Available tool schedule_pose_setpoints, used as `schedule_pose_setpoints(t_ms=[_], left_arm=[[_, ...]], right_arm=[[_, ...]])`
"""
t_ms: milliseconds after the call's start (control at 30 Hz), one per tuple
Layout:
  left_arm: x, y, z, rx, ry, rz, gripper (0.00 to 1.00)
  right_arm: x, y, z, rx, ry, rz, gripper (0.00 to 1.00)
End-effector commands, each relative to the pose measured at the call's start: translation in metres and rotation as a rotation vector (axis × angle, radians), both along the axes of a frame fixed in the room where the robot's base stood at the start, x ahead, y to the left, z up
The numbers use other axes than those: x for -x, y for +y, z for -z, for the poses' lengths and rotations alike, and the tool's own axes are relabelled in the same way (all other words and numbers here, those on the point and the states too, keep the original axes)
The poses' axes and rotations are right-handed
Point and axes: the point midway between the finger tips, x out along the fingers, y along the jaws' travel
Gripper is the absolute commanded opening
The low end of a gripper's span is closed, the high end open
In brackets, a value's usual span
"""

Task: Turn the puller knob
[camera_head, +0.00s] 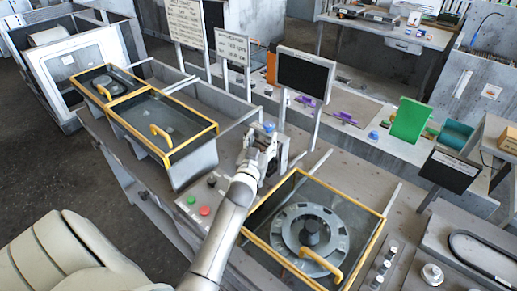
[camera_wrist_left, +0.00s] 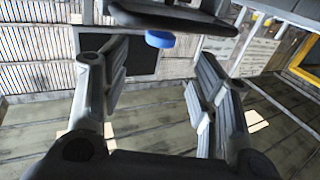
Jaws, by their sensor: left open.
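A small blue knob (camera_head: 269,127), which looks like the puller knob, sits at the top of a grey upright device (camera_head: 279,160) on the bench. In the left wrist view the blue knob (camera_wrist_left: 160,39) shows at the top, beneath the edge of a dark plate (camera_wrist_left: 172,17). My left gripper (camera_head: 261,149) is beside the grey device, close to the knob. In the wrist view my left gripper (camera_wrist_left: 158,75) has its two fingers wide apart with nothing between them. The knob appears beyond the fingertips, not touched. My right gripper is not in view.
A yellow-framed glass cover (camera_head: 374,243) over a round dial part is right of my arm. Another yellow-framed cover (camera_head: 204,137) is to the left. Red and green buttons (camera_head: 204,211) lie beside my forearm. A black screen (camera_head: 305,75) stands behind the device.

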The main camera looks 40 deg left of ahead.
Motion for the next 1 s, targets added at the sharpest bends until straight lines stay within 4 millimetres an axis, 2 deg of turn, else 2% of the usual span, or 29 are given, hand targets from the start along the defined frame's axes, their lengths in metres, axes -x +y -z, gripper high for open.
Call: schedule_pose_setpoints(t_ms=[100, 300, 1000], left_arm=[[0.018, -0.007, 0.001, 0.000, 0.001, 0.000, 0.56], [0.034, -0.013, 0.000, 0.001, -0.001, 0.000, 0.56], [0.037, -0.014, 0.000, 0.000, -0.001, 0.000, 0.56]], right_arm=[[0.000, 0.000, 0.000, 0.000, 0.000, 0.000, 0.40], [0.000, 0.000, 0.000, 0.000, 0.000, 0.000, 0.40], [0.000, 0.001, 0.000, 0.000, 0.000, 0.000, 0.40]])
